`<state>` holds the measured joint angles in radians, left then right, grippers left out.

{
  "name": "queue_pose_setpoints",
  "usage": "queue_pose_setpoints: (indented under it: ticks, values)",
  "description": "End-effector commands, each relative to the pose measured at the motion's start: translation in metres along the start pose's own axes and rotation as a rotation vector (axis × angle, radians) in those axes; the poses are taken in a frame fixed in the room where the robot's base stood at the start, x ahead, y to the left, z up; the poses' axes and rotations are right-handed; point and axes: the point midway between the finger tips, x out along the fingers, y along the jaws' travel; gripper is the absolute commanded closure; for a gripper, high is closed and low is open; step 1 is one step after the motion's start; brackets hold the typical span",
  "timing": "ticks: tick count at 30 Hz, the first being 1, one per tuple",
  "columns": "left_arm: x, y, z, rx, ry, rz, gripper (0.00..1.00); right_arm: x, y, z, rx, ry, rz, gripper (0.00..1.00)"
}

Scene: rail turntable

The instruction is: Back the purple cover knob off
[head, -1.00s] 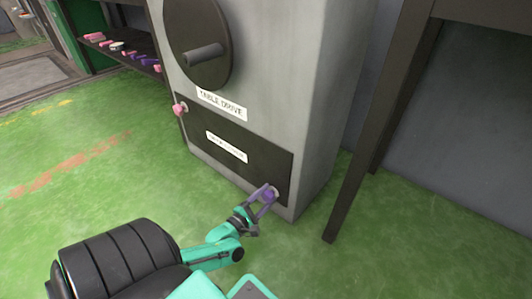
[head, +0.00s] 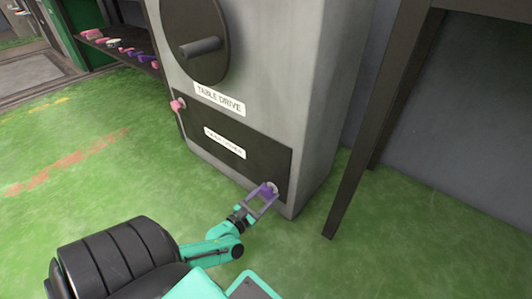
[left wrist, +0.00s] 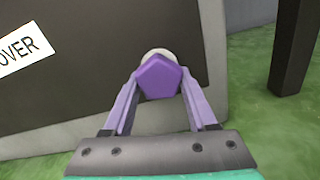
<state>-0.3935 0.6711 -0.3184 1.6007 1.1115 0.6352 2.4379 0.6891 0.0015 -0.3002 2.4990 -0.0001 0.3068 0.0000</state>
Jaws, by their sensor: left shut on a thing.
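The purple cover knob (head: 267,190) sits at the lower right corner of the dark cover panel (head: 217,124) on the grey cabinet. My left gripper (head: 264,193) reaches up to it and is shut on the knob. In the left wrist view the knob (left wrist: 159,77) shows as a purple faceted head between the two fingers, with a pale round part behind it against the panel. A pink knob (head: 177,105) sits at the panel's upper left corner. My right gripper is not in view.
Above the panel is a large dark disc with a handle (head: 199,47) and a "TABLE DRIVE" label (head: 219,99). A dark table leg (head: 366,130) stands right of the cabinet. A shelf (head: 122,50) with small coloured parts is at the back left. Green floor lies open in front.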

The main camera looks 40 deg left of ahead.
Motion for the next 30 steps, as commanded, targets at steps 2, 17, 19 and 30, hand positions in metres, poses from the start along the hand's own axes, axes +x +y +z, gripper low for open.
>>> queue_pose_setpoints:
  ticks: [2, 17, 19, 30]
  values:
    - [-0.0013, -0.0017, -0.0015, -0.017, 0.004, -0.002, 0.98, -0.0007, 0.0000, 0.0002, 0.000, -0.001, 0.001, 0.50]
    - [-0.0015, -0.0017, -0.0015, -0.035, 0.004, -0.003, 0.98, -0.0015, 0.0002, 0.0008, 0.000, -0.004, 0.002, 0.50]
    - [-0.0013, -0.0017, -0.0014, -0.035, 0.004, -0.003, 0.15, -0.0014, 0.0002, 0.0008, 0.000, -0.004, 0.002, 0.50]
    - [-0.0040, -0.0004, 0.0003, -0.033, 0.002, -0.001, 0.14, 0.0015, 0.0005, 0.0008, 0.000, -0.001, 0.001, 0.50]
